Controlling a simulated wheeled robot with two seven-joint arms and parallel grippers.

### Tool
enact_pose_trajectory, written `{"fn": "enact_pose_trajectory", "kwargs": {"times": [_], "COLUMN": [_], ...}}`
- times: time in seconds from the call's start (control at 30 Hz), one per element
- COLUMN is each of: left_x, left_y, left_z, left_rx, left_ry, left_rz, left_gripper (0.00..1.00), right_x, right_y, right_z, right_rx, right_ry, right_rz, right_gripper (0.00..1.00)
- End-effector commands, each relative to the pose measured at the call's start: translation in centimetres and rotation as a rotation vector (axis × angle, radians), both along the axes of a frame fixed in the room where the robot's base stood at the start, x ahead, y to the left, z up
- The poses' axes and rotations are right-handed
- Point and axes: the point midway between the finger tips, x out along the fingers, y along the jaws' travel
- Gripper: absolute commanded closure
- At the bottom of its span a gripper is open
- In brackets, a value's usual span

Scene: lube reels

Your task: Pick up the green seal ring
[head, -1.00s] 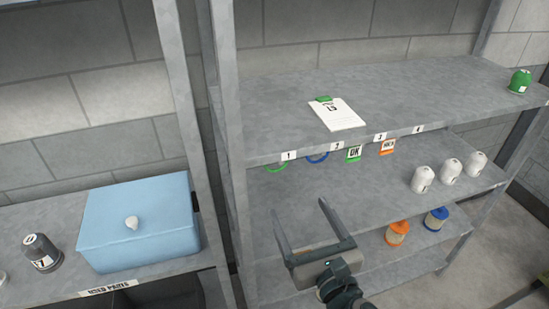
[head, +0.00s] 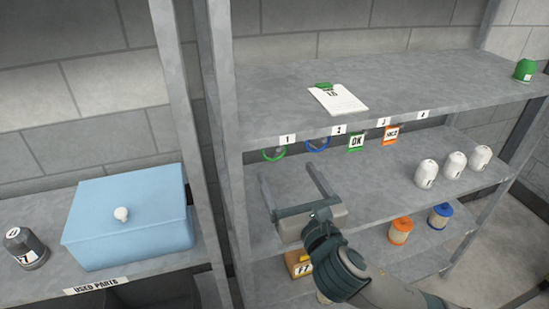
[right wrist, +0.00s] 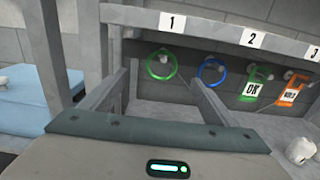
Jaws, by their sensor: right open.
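The green seal ring (head: 273,155) hangs below the upper shelf under label 1, its top hidden by the shelf edge in the head view. In the right wrist view the whole green ring (right wrist: 161,64) shows on a peg against the back wall, between my finger lines and beyond them. My right gripper (head: 292,172) is open and empty, in front of the middle shelf, below and nearer than the ring. Its fingers point toward the ring and do not touch it. My left gripper is not in view.
A blue ring (head: 318,145) hangs to the right of the green one, then a green OK tag (head: 356,142) and an orange tag (head: 391,134). The upper shelf edge (head: 300,130) runs above them. White canisters (head: 426,173) stand right on the middle shelf. A blue box (head: 128,235) sits left.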

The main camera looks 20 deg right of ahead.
Motion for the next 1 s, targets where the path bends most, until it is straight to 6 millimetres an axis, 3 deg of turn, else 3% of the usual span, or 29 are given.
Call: {"fn": "enact_pose_trajectory", "kwargs": {"times": [0.1,0.3,0.77,1.0], "left_x": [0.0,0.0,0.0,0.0], "left_y": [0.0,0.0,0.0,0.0], "left_z": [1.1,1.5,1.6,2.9], "left_rx": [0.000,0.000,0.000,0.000], "left_ry": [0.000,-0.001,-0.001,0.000], "left_rz": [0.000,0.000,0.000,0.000], "left_gripper": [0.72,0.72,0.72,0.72], "right_x": [2.2,4.2,4.7,7.0], "right_y": [0.0,0.1,0.1,-0.2], "right_z": [0.3,0.1,0.0,0.0], "right_rx": [-0.003,-0.001,-0.001,-0.002], "right_ry": [0.002,0.002,0.002,0.003], "right_rz": [-0.004,-0.001,-0.002,-0.004], "right_gripper": [0.19,0.19,0.19,0.19]}}
